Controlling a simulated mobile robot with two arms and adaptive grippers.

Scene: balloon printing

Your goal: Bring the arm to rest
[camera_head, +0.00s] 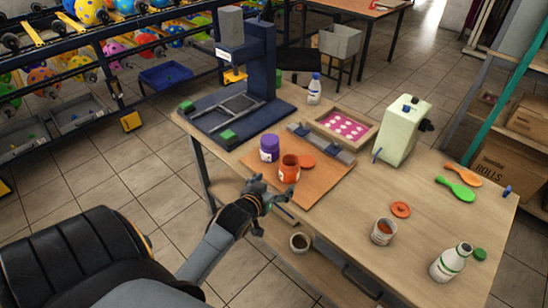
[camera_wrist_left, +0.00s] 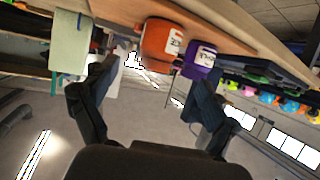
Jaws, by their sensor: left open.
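My left gripper (camera_head: 268,194) is open and empty at the front edge of the wooden table (camera_head: 340,215), just in front of an open orange jar (camera_head: 289,170). Its two spread fingers also show in the left wrist view (camera_wrist_left: 150,85), with nothing between them. The orange jar (camera_wrist_left: 160,42) and a purple jar (camera_wrist_left: 199,60) appear beyond the fingers there, apart from them. In the head view the purple jar (camera_head: 269,148) stands beside the orange one on an orange-brown mat (camera_head: 325,181). My right gripper is in neither view.
A blue press (camera_head: 250,70) stands at the table's back left. A rack of coloured balls (camera_head: 90,60) stands at left. The floor (camera_head: 120,175) left of the table is clear.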

